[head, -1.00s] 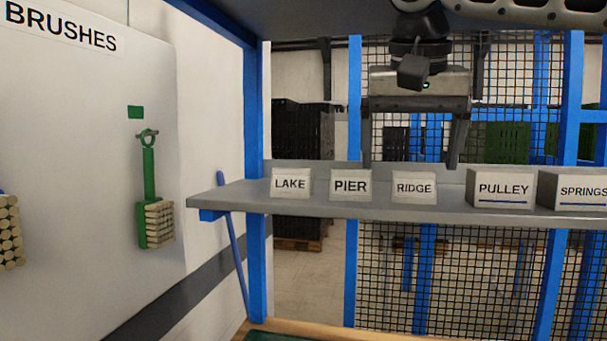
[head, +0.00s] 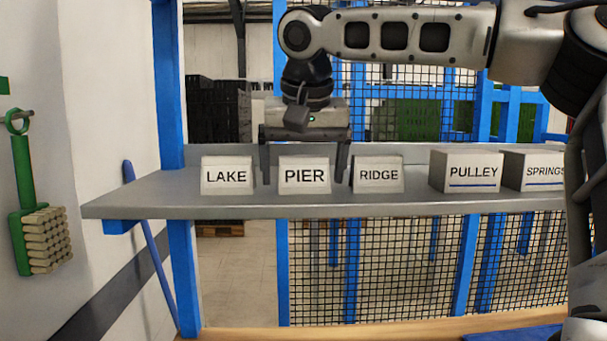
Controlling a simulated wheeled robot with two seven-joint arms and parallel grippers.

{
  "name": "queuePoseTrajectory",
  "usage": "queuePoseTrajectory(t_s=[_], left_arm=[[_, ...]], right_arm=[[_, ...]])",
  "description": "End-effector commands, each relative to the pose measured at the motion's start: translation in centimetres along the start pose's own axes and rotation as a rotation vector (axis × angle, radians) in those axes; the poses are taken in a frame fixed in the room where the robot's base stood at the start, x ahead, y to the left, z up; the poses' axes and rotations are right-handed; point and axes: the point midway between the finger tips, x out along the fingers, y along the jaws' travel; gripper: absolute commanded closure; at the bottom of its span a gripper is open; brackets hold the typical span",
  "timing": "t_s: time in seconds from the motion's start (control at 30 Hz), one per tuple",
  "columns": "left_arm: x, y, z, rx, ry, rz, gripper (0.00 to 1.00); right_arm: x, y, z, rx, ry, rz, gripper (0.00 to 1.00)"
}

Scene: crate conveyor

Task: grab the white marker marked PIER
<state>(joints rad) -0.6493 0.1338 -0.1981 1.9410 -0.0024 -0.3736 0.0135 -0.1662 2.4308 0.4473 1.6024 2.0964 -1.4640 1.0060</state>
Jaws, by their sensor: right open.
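The white marker marked PIER (head: 304,177) stands upright on the grey shelf (head: 130,203), between the LAKE marker (head: 227,177) and the RIDGE marker (head: 378,176). My right gripper (head: 304,172) points down over the PIER marker and is open. One finger is on each side of it, in the gaps towards LAKE and RIDGE. I see a little space between the marker and each finger. I cannot tell whether the fingertips are level with the marker in depth. My left gripper is not in view.
A PULLEY box (head: 466,172) and a SPRINGS box (head: 535,172) stand further right on the shelf. The shelf's left end is bare. A blue post (head: 169,90) rises behind it. A green brush (head: 38,220) hangs on the left wall.

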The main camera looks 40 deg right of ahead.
Motion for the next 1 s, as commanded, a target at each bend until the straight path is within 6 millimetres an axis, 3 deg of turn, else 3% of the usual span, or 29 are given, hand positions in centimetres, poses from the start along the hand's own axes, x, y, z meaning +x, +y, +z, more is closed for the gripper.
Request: queuePoseTrajectory(t_s=[0.17, 0.33, 0.37, 0.77, 1.0], left_arm=[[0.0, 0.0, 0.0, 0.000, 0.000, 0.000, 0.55], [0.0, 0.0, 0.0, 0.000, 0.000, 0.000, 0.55], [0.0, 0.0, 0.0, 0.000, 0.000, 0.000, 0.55], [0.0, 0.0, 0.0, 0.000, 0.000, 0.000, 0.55], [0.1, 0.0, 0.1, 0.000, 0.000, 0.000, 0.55]], right_arm=[[0.0, 0.0, 0.0, 0.000, 0.000, 0.000, 0.09], [0.0, 0.0, 0.0, 0.000, 0.000, 0.000, 0.54], [0.0, 0.0, 0.0, 0.000, 0.000, 0.000, 0.57], [-0.4, 0.0, -0.2, 0.000, 0.002, 0.001, 0.57], [-2.6, -0.1, -1.1, 0.001, 0.003, -0.001, 0.57]])
